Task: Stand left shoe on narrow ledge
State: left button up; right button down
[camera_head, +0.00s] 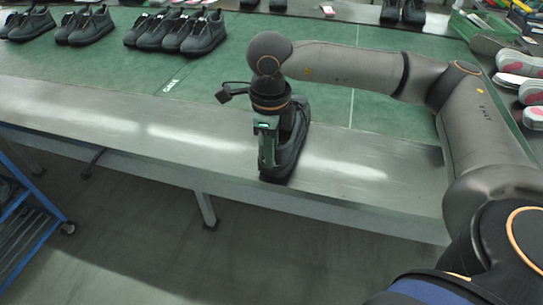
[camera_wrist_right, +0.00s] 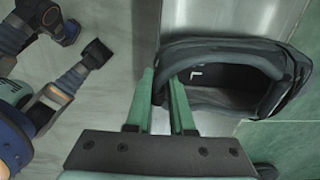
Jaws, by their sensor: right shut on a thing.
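A black shoe (camera_head: 296,137) is over the narrow metal ledge (camera_head: 200,141) along the table's front, roughly upright and pointing across the ledge. Its lower end in the picture is near the ledge's front edge. My right gripper (camera_head: 267,152) is shut on the shoe's collar wall. In the right wrist view the green fingers of my right gripper (camera_wrist_right: 164,100) are at the left rim of the shoe (camera_wrist_right: 285,62), one of them on the opening side. Whether the sole touches the ledge I cannot tell. My left gripper is not seen.
A green mat (camera_head: 385,118) covers the table behind the ledge. Several black shoes (camera_head: 200,34) stand at the back left. Pale and pink soles (camera_head: 522,66) are at the right. A blue rack (camera_head: 22,212) stands at the lower left. The ledge left of the shoe is clear.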

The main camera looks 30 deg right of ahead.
jog(key=shift+f, duration=0.6)
jog(key=shift+f, duration=0.2)
jog(key=c, duration=0.8)
grip_release()
